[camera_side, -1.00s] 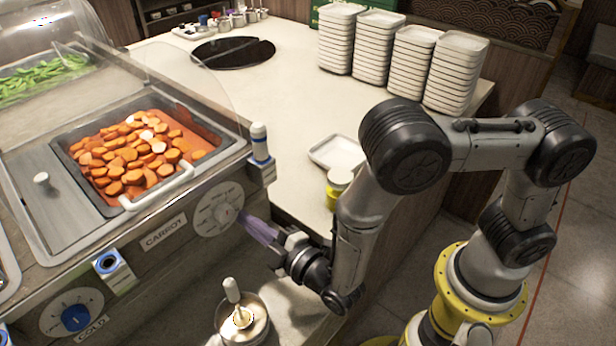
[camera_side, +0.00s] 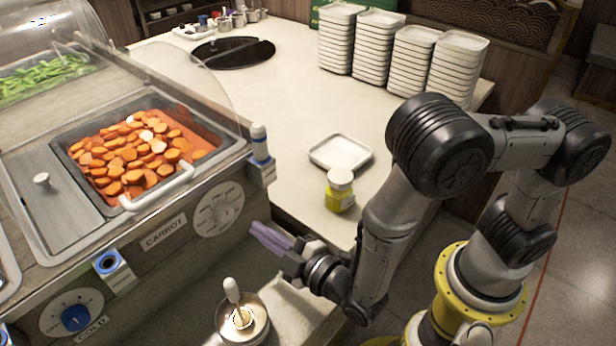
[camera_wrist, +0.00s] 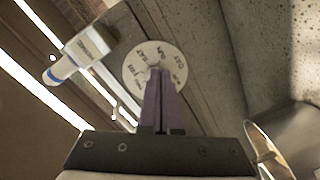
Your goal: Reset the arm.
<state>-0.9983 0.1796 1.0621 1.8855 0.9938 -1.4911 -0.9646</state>
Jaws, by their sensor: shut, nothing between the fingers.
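My gripper (camera_side: 268,236) has purple fingers that are shut with nothing between them. In the side view it is in the air to the right of the round dial (camera_side: 219,209) on the counter's front panel, apart from it. In the wrist view the shut fingers (camera_wrist: 160,90) point toward the same dial (camera_wrist: 136,72), and their tips overlap its lower right part in the picture. My arm is bent, with its elbow raised over the right side of the counter.
The carrot pan (camera_side: 110,199) is in the heated counter at left. A metal pot with a ladle (camera_side: 232,290) stands below my gripper. A yellow jar (camera_side: 340,195) and a square white plate (camera_side: 341,151) are on the worktop. Stacked white dishes (camera_side: 338,45) stand behind.

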